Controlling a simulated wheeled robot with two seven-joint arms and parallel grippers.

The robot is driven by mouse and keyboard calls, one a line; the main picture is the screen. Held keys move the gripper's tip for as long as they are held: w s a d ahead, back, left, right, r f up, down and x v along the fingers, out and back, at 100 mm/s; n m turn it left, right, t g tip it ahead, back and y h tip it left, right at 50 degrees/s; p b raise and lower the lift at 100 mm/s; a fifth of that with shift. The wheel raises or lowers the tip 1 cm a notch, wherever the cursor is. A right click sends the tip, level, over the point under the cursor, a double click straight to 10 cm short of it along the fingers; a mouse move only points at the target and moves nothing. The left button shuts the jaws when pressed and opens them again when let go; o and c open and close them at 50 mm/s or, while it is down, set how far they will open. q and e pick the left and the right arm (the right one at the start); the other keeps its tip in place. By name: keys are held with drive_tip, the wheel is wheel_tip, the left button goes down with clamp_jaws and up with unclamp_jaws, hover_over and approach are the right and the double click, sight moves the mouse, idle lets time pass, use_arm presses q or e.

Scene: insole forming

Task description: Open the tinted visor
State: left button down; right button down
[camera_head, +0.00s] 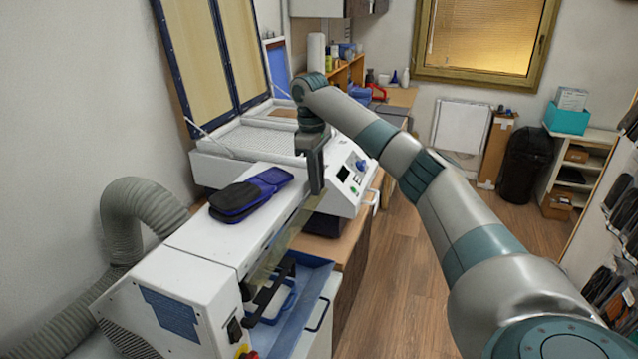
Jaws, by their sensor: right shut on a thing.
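The tinted visor (272,258) is a see-through yellowish-brown panel along the front edge of the long white machine (208,240). It slants down over the opening where a blue tray (305,290) shows. My right gripper (317,188) points down at the far front corner of that machine, at the far end of the visor. It is shut on the visor's edge, though its fingers hide the exact contact. My left gripper is not in view.
Dark blue insoles or pads (248,195) lie on top of the machine. A second white machine with a control panel (352,178) stands behind, its framed lid (215,50) raised. A grey hose (122,215) runs at left. The wooden floor (400,290) at right is clear.

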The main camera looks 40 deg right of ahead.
drive_tip(key=shift+w, duration=0.1)
idle(0.4)
drive_tip(key=c, duration=1.7)
unclamp_jaws()
drive_tip(key=shift+o, duration=0.2)
drive_tip(key=shift+r, duration=0.1)
wheel_tip(320, 180, up, 17)
drive_tip(key=w+a, duration=0.1)
drive_tip(key=w, duration=0.1)
